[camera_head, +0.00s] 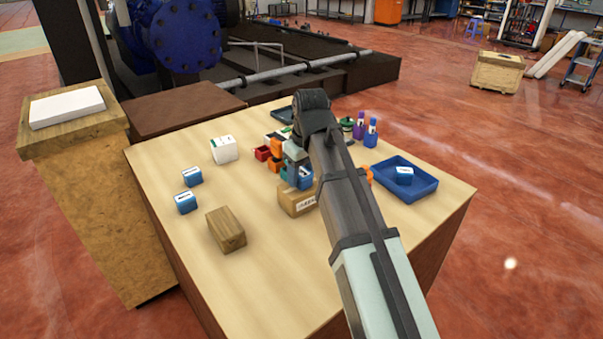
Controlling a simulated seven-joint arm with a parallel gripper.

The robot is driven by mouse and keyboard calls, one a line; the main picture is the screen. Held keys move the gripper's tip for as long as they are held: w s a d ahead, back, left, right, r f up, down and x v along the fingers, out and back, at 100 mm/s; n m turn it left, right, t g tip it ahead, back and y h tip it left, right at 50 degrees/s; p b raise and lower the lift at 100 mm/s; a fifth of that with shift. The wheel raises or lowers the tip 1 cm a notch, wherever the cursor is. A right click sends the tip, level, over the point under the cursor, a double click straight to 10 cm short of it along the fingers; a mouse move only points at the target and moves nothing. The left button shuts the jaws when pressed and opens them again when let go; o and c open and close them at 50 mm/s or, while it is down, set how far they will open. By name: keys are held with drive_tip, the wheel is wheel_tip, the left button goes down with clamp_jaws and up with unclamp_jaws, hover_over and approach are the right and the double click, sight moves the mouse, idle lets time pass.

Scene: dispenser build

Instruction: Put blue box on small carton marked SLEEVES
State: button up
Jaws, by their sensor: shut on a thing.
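My gripper (294,163) points down near the middle of the table and is shut on a blue box (304,179) with a white label. The box is at the back of the small brown carton (292,202), right over or against it; I cannot tell whether they touch. The carton's white label shows at its front right, but its word is too small to read, and my arm covers its right side. Two more blue boxes stand at the left, one further back (192,176) and one nearer (186,202). Another blue box (404,175) lies in the blue tray (425,188).
A wooden block (226,230) stands front left and a white box (224,149) behind it. Red (262,153) and orange boxes crowd close left of my gripper. Purple (358,128) and blue (371,134) bottles stand at the back right. The table's front middle is clear.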

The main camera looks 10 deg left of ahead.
sight(306, 175)
drive_tip(key=o, duration=1.1)
drive_tip(key=shift+f, duration=0.1)
wheel_tip(306, 175, up, 12)
drive_tip(key=s+d, duration=0.1)
drive_tip(key=shift+s, duration=0.15)
drive_tip(key=shift+d, duration=0.1)
